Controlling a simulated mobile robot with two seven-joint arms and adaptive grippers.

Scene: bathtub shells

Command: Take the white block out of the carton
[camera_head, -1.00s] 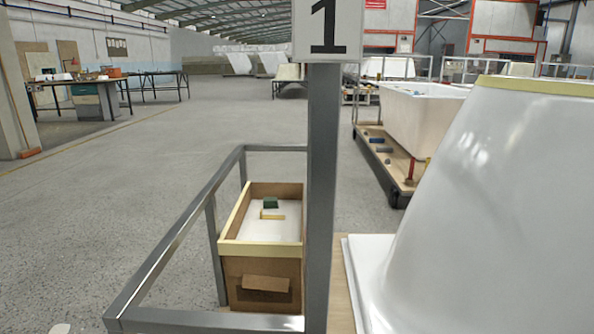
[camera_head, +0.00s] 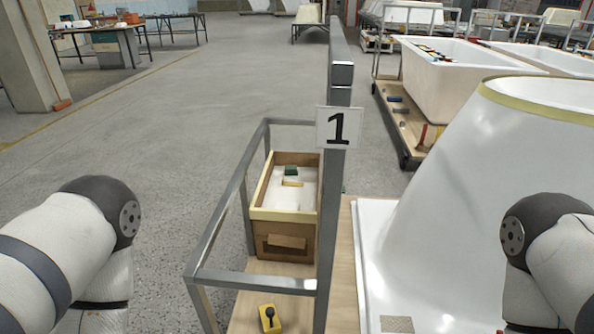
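The carton (camera_head: 287,216) is a brown open-topped box with a pale yellow rim. It stands on a wooden platform inside a grey metal frame, near the middle of the head view. A white surface (camera_head: 283,200) shows inside it, with a green piece (camera_head: 291,170) and a yellow piece (camera_head: 292,183) on or by it. I cannot tell whether this white surface is the white block or a lining. My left arm shows at the left and my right arm at the right. Both grippers are out of view.
A grey post with a "1" sign (camera_head: 339,128) stands beside the carton's right side, and grey rails (camera_head: 229,212) run around its left. A yellow item with a black knob (camera_head: 269,318) lies on the platform in front. A large white shell (camera_head: 455,200) stands at the right.

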